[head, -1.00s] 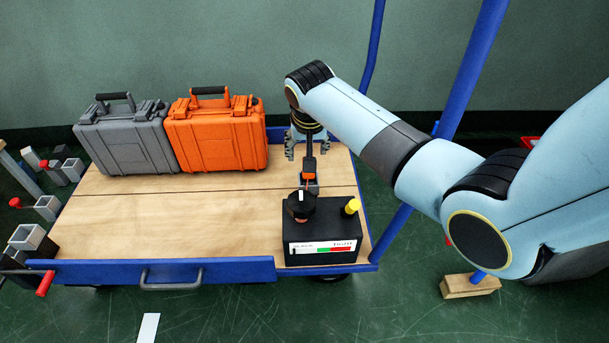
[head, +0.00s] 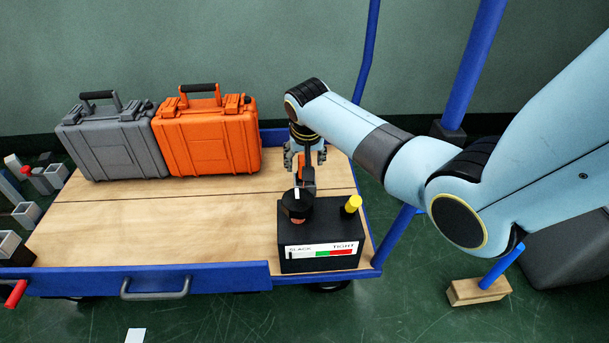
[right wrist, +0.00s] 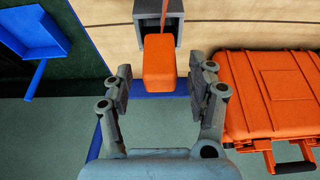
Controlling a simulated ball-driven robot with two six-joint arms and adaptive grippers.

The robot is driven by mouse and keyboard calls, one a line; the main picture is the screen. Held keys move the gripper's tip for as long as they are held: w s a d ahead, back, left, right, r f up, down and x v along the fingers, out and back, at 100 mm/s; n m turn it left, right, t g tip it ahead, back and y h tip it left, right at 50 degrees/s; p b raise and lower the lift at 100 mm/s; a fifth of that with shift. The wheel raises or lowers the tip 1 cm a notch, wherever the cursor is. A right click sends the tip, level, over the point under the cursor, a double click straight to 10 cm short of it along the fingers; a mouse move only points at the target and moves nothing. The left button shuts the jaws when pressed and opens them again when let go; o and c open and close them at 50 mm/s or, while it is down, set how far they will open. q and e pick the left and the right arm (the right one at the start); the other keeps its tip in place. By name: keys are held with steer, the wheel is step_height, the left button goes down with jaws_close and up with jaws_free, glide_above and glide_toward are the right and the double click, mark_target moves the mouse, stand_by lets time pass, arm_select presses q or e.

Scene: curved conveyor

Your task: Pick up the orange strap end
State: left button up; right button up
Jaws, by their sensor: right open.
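The orange strap end (right wrist: 160,62) is a small rounded block in the right wrist view, in front of a grey square socket (right wrist: 142,12) with a thin orange strap above it. My right gripper (right wrist: 166,80) is open, with one finger on each side of the strap end and a gap to both; it holds nothing. In the head view my right gripper (head: 305,158) points down just behind the black tensioner box (head: 318,235), and the strap end there is small and partly hidden. My left gripper is in neither current view.
The box has a black knob (head: 297,205), a yellow peg (head: 351,205) and a slack-to-tight scale. An orange case (head: 207,140) and a grey case (head: 115,142) stand at the cart's back left. The wooden deck (head: 170,225) is clear in the middle. A blue post (head: 470,70) rises at right.

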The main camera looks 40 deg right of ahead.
jaws_close()
steer(key=shift+r, duration=0.1)
stand_by(0.3)
